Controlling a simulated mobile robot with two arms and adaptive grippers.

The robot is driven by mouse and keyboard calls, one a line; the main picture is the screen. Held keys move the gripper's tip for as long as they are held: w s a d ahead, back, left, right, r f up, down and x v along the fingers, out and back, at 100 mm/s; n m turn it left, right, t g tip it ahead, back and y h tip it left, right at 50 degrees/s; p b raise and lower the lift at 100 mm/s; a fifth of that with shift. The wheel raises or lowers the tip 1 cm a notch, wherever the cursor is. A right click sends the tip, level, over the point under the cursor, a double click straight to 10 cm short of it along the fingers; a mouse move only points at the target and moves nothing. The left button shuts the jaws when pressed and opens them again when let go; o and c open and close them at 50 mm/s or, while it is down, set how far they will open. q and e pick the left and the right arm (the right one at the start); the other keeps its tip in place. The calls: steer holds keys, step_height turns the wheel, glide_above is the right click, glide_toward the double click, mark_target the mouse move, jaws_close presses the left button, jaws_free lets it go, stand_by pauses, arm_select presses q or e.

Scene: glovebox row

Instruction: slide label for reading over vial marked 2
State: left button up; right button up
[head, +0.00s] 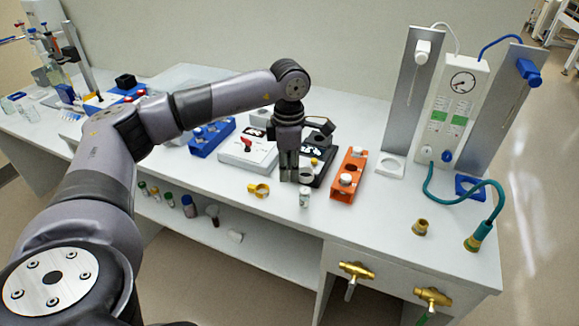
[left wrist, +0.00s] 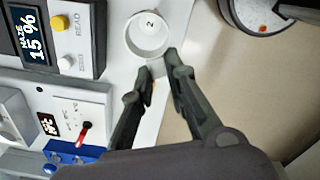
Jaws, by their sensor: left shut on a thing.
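My left gripper (head: 290,180) points down at the bench's front edge. In the left wrist view its fingers (left wrist: 158,76) are shut on the tab of a pale ring-shaped label (left wrist: 131,36). A white top marked 2 (left wrist: 150,24) shows through the ring. In the head view the label (head: 306,178) appears above a small white-capped vial (head: 304,199), which stands upright on the bench. I cannot tell exactly how far the ring is above the cap. My right gripper is not in view.
A yellow ring (head: 258,190) lies left of the vial. An orange rack (head: 345,189) stands to the right. Behind are a black haze meter (left wrist: 78,30) and a white device with a red lever (head: 243,156). The bench's right front is fairly clear around a brass fitting (head: 420,227).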

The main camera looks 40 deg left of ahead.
arm_select(q)
steer(key=shift+f, duration=0.5)
steer(key=shift+f+b, duration=0.45)
steer(key=shift+b, duration=0.1)
steer(key=shift+f+b, duration=0.75)
steer(key=shift+f, duration=0.3)
steer(key=shift+f+b, duration=0.7)
steer(key=shift+f, duration=0.35)
steer(key=shift+f+b, duration=0.6)
steer(key=shift+f, duration=0.6)
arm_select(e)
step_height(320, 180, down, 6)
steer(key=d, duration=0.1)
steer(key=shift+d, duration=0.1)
